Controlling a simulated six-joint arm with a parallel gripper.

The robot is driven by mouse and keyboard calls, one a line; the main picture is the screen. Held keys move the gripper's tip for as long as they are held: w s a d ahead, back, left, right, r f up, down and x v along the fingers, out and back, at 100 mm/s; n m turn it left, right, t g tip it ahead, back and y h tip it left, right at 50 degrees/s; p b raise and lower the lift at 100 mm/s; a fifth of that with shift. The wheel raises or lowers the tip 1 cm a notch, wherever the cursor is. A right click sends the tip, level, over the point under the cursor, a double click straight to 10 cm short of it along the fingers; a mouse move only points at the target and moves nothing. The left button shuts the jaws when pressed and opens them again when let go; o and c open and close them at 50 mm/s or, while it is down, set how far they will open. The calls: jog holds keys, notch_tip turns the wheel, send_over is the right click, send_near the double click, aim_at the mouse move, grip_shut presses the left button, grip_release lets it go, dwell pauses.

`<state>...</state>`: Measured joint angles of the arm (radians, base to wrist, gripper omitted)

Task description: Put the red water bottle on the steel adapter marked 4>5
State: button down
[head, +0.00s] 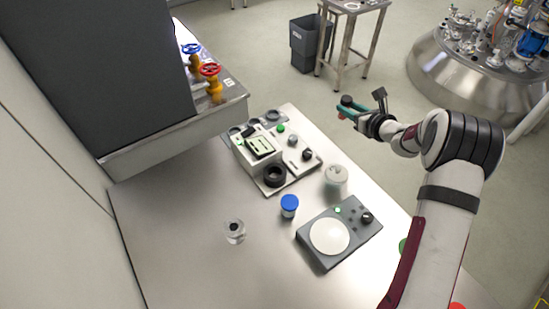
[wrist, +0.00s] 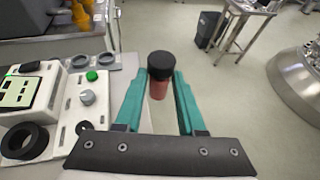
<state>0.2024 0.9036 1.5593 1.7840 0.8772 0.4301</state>
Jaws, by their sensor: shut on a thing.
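The red water bottle (wrist: 158,90) has a black cap and stands between the teal fingertips of my gripper (wrist: 160,88) in the wrist view. My gripper is shut on it. In the head view my gripper (head: 349,108) is held out past the table's far right edge, and the bottle's dark cap (head: 347,100) shows at the fingertips. Several grey ring-shaped holders (head: 272,115) sit at the back of the table; two rings (wrist: 80,62) also show at left in the wrist view. I cannot read any 4>5 marking, so I cannot tell which one is the steel adapter.
A white instrument (head: 258,146) with a screen, knobs and a black ring (head: 275,176) stands near the rings. A blue-capped bottle (head: 289,205), clear jar (head: 336,176), clear vial (head: 235,230) and grey scale (head: 330,236) stand nearer. A cabinet (head: 180,140) with valves overhangs the left.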

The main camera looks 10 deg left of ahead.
jog(key=s+a+r+n+g+y, duration=0.3)
jog(key=s+a+n+g+y, duration=0.55)
jog(key=s+a, duration=0.5)
jog(key=s+d+r+n+g+h, duration=0.1)
jog(key=s+n+g+h, duration=0.1)
jog(key=s+n+g, duration=0.5)
jog(key=s+d+r+n+g+h, duration=0.1)
jog(key=s+r+n+g, duration=0.15)
jog(key=s, duration=0.85)
send_over(243, 224)
jog(key=shift+h, duration=0.25)
notch_tip(243, 224, down, 12)
jog(key=c, duration=0.5)
grip_release()
jog(key=shift+f, duration=0.1)
